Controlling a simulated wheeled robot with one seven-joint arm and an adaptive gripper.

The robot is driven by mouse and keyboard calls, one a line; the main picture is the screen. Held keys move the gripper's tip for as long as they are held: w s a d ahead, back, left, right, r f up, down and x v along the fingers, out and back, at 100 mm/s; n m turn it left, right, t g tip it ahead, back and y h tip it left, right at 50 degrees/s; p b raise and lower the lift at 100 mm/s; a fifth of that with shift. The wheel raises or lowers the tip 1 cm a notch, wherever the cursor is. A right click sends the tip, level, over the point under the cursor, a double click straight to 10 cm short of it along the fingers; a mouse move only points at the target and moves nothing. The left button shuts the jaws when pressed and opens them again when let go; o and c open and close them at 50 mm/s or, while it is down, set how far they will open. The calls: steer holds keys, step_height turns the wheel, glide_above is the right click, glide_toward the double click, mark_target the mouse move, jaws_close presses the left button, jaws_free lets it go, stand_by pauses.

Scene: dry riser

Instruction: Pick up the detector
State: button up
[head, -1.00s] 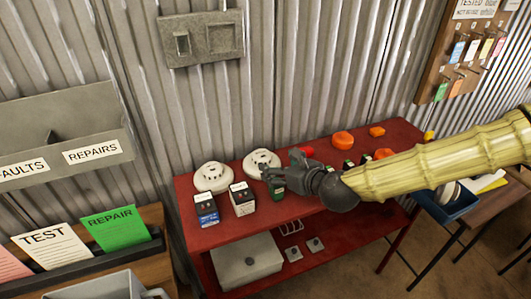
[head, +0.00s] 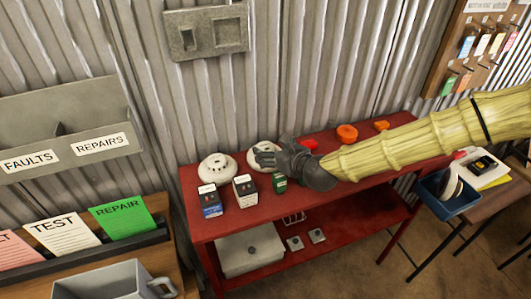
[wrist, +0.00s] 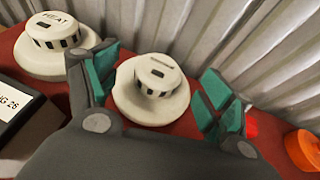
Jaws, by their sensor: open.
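Two round white detectors sit on the red table (head: 232,222) against the corrugated wall. The left detector (head: 217,169) is clear of my arm in the head view. In the wrist view this left one (wrist: 57,45) is marked HEAT. The right detector (head: 259,152) is partly hidden behind my gripper (head: 268,158) in the head view. In the wrist view the right detector (wrist: 152,89) lies between the two green-padded fingers of my gripper (wrist: 157,88), apart from the visible pads. My gripper is open and empty.
Orange round items (head: 346,133) lie farther right. A blue tray (head: 452,197) stands at the right. A paper rack (head: 98,245) is at left.

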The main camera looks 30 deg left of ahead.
mark_target(266, 146)
steer(key=shift+p+x, duration=0.7)
steer(key=shift+x, duration=1.15)
steer(key=shift+d, duration=0.1)
steer(key=c, duration=1.2)
